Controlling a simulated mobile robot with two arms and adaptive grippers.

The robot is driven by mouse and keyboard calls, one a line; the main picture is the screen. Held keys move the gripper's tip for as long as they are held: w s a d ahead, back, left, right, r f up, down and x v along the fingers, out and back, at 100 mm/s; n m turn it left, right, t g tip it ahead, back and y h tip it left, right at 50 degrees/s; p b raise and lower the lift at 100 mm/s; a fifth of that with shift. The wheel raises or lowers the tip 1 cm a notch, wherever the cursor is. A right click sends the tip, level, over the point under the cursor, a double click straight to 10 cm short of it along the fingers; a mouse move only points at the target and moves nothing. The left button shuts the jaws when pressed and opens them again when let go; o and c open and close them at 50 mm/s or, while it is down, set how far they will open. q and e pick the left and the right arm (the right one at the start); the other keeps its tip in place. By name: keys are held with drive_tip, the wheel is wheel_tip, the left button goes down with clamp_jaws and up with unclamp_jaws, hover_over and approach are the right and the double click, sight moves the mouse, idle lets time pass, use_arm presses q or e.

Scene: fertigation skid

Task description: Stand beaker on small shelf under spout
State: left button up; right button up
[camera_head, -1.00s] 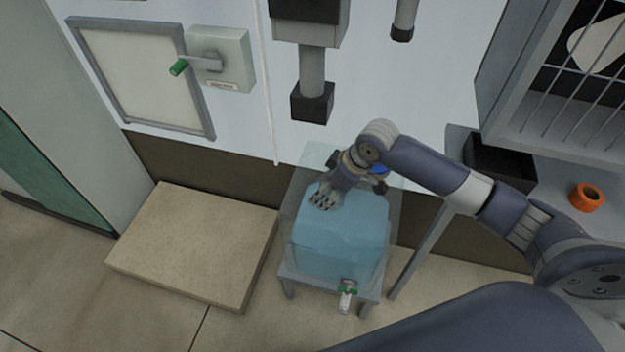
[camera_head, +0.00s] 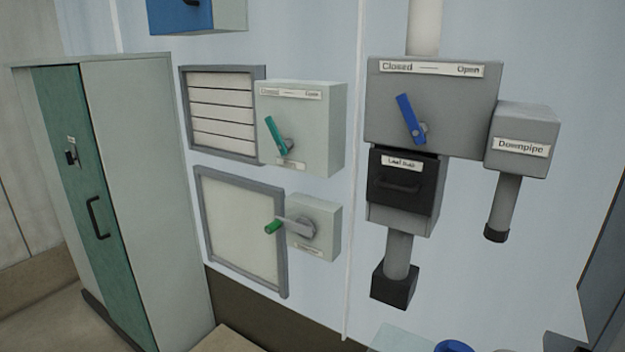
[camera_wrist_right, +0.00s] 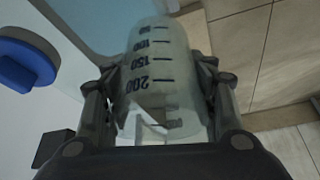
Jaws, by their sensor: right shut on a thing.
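In the right wrist view, my right gripper (camera_wrist_right: 158,110) is shut on a translucent beaker (camera_wrist_right: 160,65) with dark graduation marks, its fingers on either side of the beaker. A white, blurred shape shows at the beaker's near end. A blue-tinted tank (camera_wrist_right: 105,22) lies beyond it in that view. In the head view only a pale corner of the tank (camera_head: 400,338) shows at the bottom edge. The spout and the small shelf cannot be made out in the current frames. My left gripper is not in view.
The head view shows a wall with lever boxes, including a blue lever (camera_head: 409,117), a downpipe box (camera_head: 522,140) and a black square pipe end (camera_head: 393,287). A green-doored cabinet (camera_head: 85,190) stands left. A blue round part (camera_wrist_right: 20,68) is left in the wrist view.

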wheel_tip(320, 180, up, 15)
drive_tip(key=a+m+t+h, duration=0.1)
drive_tip(key=a+m+h, duration=0.1)
drive_tip(key=m, duration=0.5)
drive_tip(key=shift+w+a+m+h, duration=0.3)
drive_tip(key=shift+w+a+h, duration=0.1)
drive_tip(key=shift+h, duration=0.1)
drive_tip(key=shift+f, duration=0.1)
drive_tip(key=shift+s+a+f, duration=0.1)
drive_tip(key=shift+s+f, duration=0.05)
